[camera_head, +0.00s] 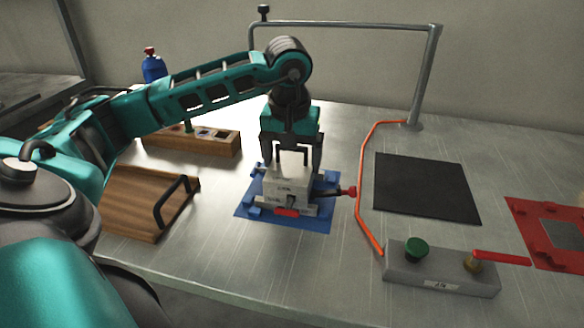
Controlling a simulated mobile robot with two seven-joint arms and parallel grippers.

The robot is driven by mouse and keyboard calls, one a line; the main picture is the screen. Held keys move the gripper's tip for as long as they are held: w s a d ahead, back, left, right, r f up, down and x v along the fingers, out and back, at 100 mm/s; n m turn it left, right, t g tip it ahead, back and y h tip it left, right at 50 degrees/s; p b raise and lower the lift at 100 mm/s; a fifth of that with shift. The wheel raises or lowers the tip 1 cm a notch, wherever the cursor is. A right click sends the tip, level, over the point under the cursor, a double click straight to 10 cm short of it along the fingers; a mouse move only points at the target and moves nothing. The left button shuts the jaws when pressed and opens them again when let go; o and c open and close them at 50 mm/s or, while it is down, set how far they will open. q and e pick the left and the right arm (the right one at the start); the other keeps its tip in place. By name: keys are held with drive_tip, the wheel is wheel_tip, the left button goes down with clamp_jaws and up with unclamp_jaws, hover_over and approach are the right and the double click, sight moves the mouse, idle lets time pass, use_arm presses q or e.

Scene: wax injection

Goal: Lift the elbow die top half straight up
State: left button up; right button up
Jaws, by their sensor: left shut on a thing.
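The elbow die, a pale grey block, sits on a blue mat (322,226) in the middle of the table. Its top half (288,184) shows below my left gripper (291,165), which points straight down and is shut on a dark handle on top of the block. I cannot tell whether there is a gap between the die's halves. A red-tipped lever (346,191) sticks out to the right of the die, and a red part shows at its front. My right gripper is not in view.
A wooden board with a dark handle (130,205) lies left of the mat, and a wooden block rack (220,143) behind. An orange hose (361,190) runs on the right to a grey control box (440,278). A black mat (427,187) and red fixture (530,222) lie farther right.

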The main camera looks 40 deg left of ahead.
use_arm(q)
drive_tip(key=c, duration=0.6)
drive_tip(key=shift+r, duration=0.1)
drive_tip(key=shift+c, duration=0.3)
